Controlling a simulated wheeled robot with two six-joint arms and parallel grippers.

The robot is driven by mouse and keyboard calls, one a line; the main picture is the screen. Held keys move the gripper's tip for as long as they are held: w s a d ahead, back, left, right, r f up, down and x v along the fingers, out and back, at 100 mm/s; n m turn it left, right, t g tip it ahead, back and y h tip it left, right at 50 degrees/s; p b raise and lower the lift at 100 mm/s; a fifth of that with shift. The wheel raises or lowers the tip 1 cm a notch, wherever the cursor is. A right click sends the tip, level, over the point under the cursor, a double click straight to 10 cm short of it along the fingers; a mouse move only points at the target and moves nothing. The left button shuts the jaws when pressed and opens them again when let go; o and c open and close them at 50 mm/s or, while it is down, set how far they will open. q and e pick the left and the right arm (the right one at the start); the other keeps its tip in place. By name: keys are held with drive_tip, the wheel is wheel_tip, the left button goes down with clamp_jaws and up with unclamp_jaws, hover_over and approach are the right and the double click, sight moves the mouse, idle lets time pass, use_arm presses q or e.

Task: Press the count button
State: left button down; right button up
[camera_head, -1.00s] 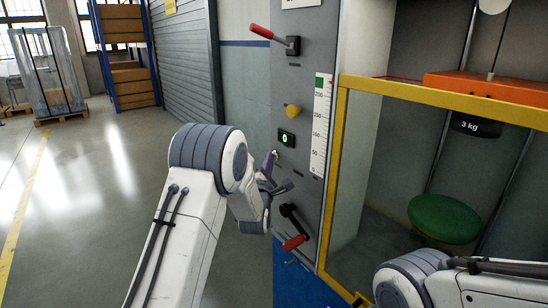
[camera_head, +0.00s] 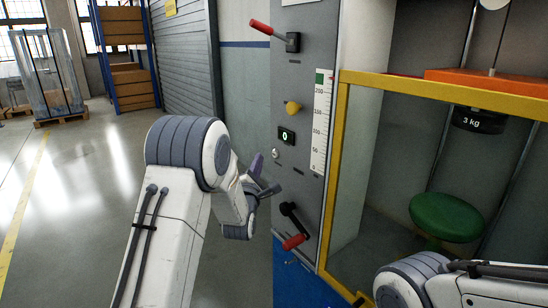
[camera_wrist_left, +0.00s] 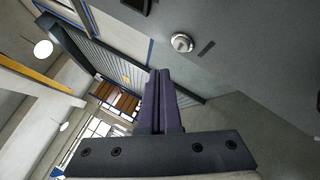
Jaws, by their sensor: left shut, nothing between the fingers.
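A small round silver button (camera_head: 275,153) sits on the grey control panel, just below the counter display (camera_head: 286,136), which reads a green 0. I take it for the count button. It also shows in the left wrist view (camera_wrist_left: 182,42), above and to the right of my fingertips. My left gripper (camera_head: 258,158) is shut and empty, with its purple fingers pressed together, as the left wrist view (camera_wrist_left: 160,73) shows. It is left of and slightly below the button in the head view, apparently not touching it. My right gripper is out of view; only its arm shows.
The panel also bears a red lever (camera_head: 262,27) at the top, a yellow knob (camera_head: 292,107), a scale strip (camera_head: 321,120) and a red-handled crank (camera_head: 294,241). A yellow frame (camera_head: 336,170) encloses a green stool (camera_head: 446,216) and a 3 kg weight (camera_head: 478,121).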

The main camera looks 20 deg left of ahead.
use_arm(q)
drive_tip(key=shift+s+a, duration=0.8)
drive_tip(key=shift+s, duration=0.25)
drive_tip(key=s+d+f+m+g+h, duration=0.2)
drive_tip(key=d+f+m+g+h, duration=0.15)
drive_tip(key=d+m, duration=0.55)
drive_tip(key=s+d+f+m+g+h, duration=0.2)
drive_tip(key=s+d+f+m+g, duration=0.2)
drive_tip(key=s+d+m+g, duration=0.6)
drive_tip(key=s+d+f+m+g+y, duration=0.1)
drive_tip(key=s+m+g, duration=0.45)
drive_tip(key=s, duration=1.05)
drive_tip(key=s+d+f+m+g+y, duration=0.1)
drive_tip(key=s+f+m+g, duration=0.1)
drive_tip(key=s+m, duration=1.05)
drive_tip(key=s+r+n+p, duration=0.3)
drive_tip(key=r+n+p, duration=0.1)
drive_tip(key=r+p, duration=1.6)
drive_tip(key=shift+r+t, duration=0.3)
